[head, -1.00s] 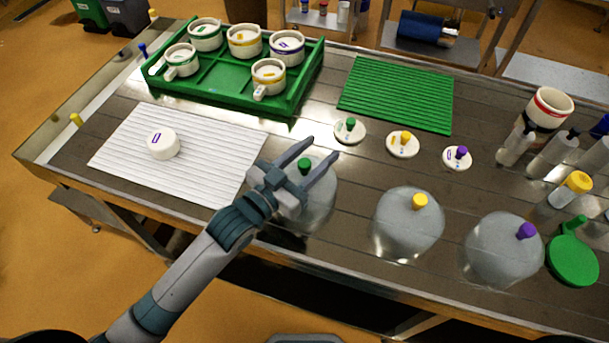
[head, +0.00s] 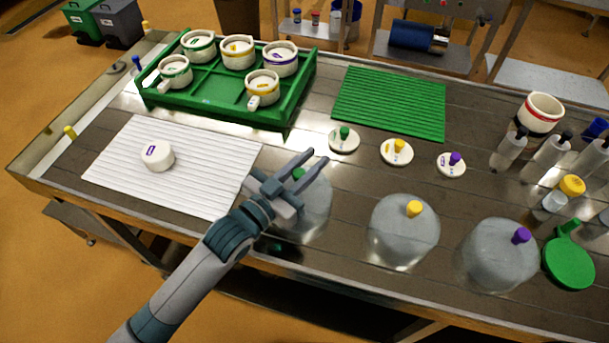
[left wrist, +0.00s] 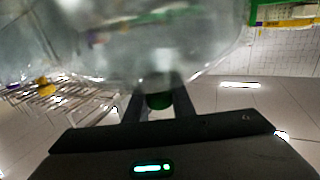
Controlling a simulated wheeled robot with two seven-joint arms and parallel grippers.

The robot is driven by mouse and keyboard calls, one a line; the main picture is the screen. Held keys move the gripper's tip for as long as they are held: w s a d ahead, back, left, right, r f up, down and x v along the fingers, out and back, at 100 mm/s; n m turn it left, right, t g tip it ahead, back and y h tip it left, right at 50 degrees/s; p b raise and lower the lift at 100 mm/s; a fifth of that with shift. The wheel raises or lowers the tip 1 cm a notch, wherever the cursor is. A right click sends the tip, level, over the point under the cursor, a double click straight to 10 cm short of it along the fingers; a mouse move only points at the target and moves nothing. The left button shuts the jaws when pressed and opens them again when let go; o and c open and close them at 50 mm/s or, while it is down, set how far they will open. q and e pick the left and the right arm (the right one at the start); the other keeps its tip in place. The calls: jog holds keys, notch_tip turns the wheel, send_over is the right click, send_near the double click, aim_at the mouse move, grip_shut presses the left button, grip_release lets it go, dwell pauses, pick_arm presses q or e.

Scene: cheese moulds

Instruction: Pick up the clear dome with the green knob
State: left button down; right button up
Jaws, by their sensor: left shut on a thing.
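In the left wrist view the green knob (left wrist: 158,100) sits between the two fingers, with the clear dome (left wrist: 150,50) filling the view beyond. I cannot tell any gap between dome and table. My right gripper is not in view.
Clear domes with a yellow knob (head: 404,232) and a purple knob (head: 497,255) stand to the right. Small knobbed lids (head: 344,140) lie behind. A white mat (head: 205,175) bears a white round piece (head: 157,156). A green crate (head: 215,108) holds moulds; bottles (head: 545,157) stand right.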

pick_arm(q)
jog(key=shift+r, duration=0.15)
jog(key=shift+r, duration=0.6)
notch_tip(320, 180, up, 2)
jog(key=shift+r+b, duration=0.15)
jog(key=shift+b, duration=0.35)
jog(key=s+d+r+b, duration=0.1)
jog(key=s+d+r, duration=0.6)
jog(key=s, duration=0.2)
jog(key=shift+d+r, duration=0.15)
jog(key=shift+d, duration=0.15)
jog(key=shift+w, duration=0.1)
